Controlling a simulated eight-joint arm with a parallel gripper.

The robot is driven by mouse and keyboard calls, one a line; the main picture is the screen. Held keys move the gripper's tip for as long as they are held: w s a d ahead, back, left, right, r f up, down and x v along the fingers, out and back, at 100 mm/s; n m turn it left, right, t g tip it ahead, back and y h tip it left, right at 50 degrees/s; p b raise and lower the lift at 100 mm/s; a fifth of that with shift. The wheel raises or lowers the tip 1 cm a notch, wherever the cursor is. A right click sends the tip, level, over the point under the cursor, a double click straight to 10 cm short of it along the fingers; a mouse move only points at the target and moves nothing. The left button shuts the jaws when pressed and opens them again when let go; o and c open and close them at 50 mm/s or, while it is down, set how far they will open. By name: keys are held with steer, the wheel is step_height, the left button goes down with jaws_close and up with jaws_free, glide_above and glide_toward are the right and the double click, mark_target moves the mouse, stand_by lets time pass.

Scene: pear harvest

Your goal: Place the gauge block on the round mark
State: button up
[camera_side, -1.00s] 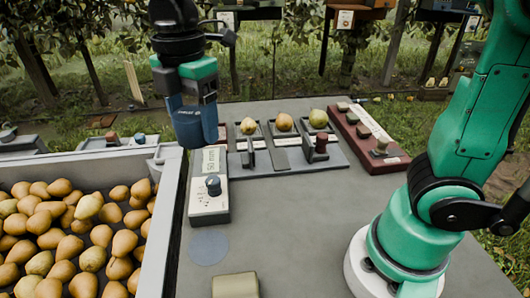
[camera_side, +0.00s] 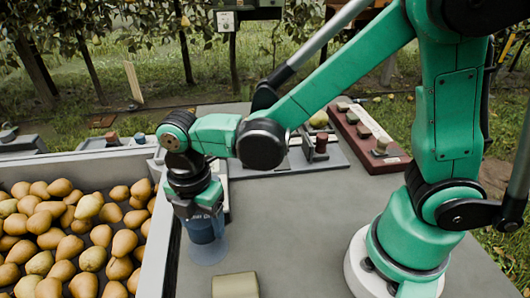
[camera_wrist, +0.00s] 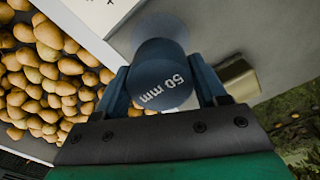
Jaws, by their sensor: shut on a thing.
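The gauge block (camera_side: 204,232) is a dark blue cylinder marked "50 mm", which also shows in the wrist view (camera_wrist: 163,72). My gripper (camera_side: 196,207) is shut on it, with one finger on each side in the wrist view (camera_wrist: 162,88). The round mark (camera_side: 208,256) is a flat blue-grey disc on the table, partly hidden behind the block. It also shows just past the block in the wrist view (camera_wrist: 165,28). The block is upright over the mark in the side view; I cannot tell whether its base touches the table.
A crate (camera_side: 167,225) of pears stands at the left, close to the block. A tan block (camera_side: 235,286) lies in front of the mark. A meter with a knob is mostly hidden behind my arm. A red rack (camera_side: 372,140) stands at the back right. The middle table (camera_side: 300,225) is clear.

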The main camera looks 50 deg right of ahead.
mark_target(209, 247)
steer(key=shift+f, duration=2.2)
steer(key=shift+f, duration=0.15)
steer(key=o, duration=1.3)
